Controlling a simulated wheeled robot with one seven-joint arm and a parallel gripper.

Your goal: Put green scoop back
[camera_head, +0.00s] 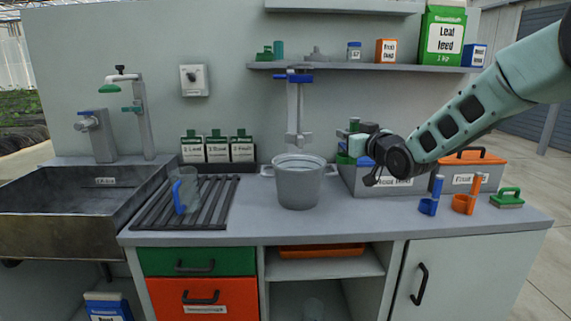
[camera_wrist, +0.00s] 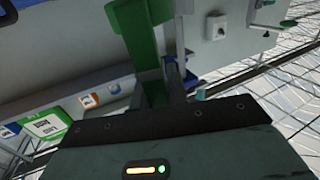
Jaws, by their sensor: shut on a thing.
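The green scoop (camera_head: 355,124) is in my gripper (camera_head: 354,143), held roughly upright above the left end of a grey labelled bin. The handle top shows above the jaws, and green shows below them. In the wrist view the green scoop (camera_wrist: 134,32) is large and close, running down to the jaws (camera_wrist: 168,88). My gripper is shut on it and partly hides it. A blue scoop (camera_head: 429,206) and an orange scoop (camera_head: 464,204) stand upright on the counter at right, apart from my gripper.
Grey bins (camera_head: 382,185) stand behind my gripper and scoops; one has an orange lid (camera_head: 466,159). A grey pot (camera_head: 299,188) stands left, under a tap. The front counter between pot and blue scoop is clear.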

